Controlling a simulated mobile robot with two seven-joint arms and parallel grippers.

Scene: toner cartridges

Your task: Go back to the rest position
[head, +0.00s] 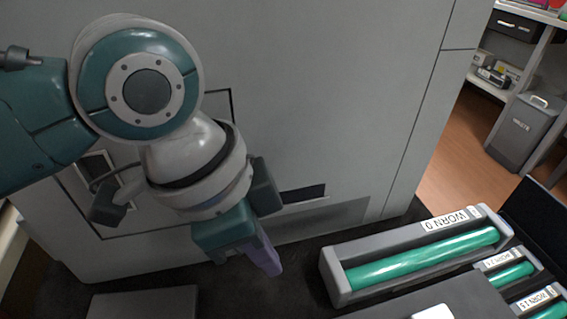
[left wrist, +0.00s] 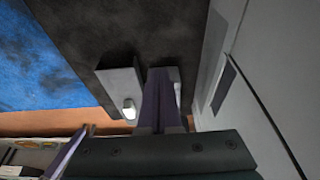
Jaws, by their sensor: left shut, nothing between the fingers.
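My left gripper (head: 266,258) hangs in front of the large grey machine (head: 320,100) with its purple fingers pointing down over the dark surface. It is shut and empty. In the left wrist view its fingers (left wrist: 160,100) lie together. A cartridge marked WORN 0 (head: 420,262), grey with a green roller, lies to the right of the gripper and apart from it. Two smaller cartridges with WORN labels, one of them the upper one (head: 512,272), lie further right, partly cut off. My right gripper is not in view.
A grey flat-topped block (head: 145,303) lies at the bottom left. A grey WASTE bin (head: 522,130) stands on the wooden floor at the right, below shelves. The dark surface (head: 290,285) between the gripper and the WORN 0 cartridge is clear.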

